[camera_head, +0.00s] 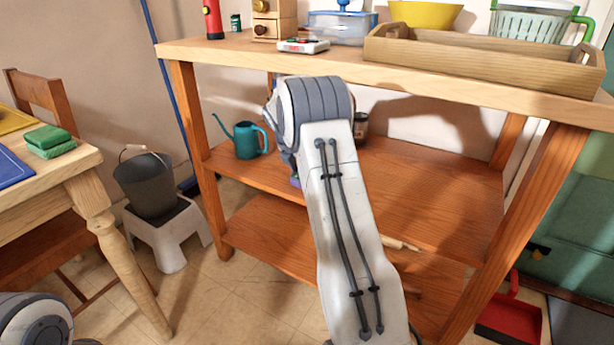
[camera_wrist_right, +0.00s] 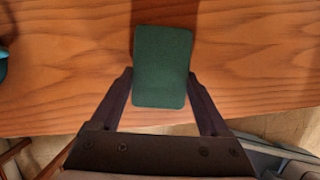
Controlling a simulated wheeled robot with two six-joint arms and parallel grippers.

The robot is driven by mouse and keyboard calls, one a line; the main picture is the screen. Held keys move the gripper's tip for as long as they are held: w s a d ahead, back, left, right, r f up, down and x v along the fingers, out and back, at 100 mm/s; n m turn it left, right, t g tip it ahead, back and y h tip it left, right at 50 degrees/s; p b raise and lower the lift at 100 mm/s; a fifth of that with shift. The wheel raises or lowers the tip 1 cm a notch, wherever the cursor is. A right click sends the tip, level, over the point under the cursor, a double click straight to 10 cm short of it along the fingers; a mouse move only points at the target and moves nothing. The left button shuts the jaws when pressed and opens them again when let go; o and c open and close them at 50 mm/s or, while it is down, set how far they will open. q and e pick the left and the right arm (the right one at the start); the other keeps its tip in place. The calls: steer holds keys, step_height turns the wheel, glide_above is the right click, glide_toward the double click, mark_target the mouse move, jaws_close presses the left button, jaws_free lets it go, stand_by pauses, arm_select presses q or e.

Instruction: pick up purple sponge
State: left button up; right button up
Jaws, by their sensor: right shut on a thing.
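In the right wrist view, a block with a dark green face (camera_wrist_right: 163,66) sits between the two fingers of my right gripper (camera_wrist_right: 161,95), which is shut on it. Only its green top shows there, over the wooden shelf. In the head view, a small purple patch (camera_head: 295,182) shows at the left edge of my right arm, by the middle shelf; it fits the purple sponge's side. My right arm hides the rest of it and the right gripper. My left gripper is not in view; only a part of my left arm shows at the bottom left.
The wooden shelf unit (camera_head: 450,192) has a teal watering can (camera_head: 247,140) on the left of its middle shelf and a dark jar (camera_head: 361,126) behind my arm. A rolling pin (camera_head: 400,243) lies on the lower shelf.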

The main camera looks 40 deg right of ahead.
steer(key=shift+r+p, duration=0.5)
steer(key=shift+r, duration=0.1)
step_height(320, 180, up, 3)
steer(key=shift+r+p, duration=0.1)
steer(key=shift+p, duration=1.1)
steer(key=s+a+p, duration=0.1)
steer(key=s+a, duration=0.1)
steer(key=a, duration=0.6)
steer(key=s+a+p, duration=0.2)
steer(key=a, duration=0.7)
steer(key=shift+a+f, duration=0.3)
steer(key=shift+f, duration=0.15)
steer(key=o, duration=0.4)
steer(key=shift+c, duration=1.4)
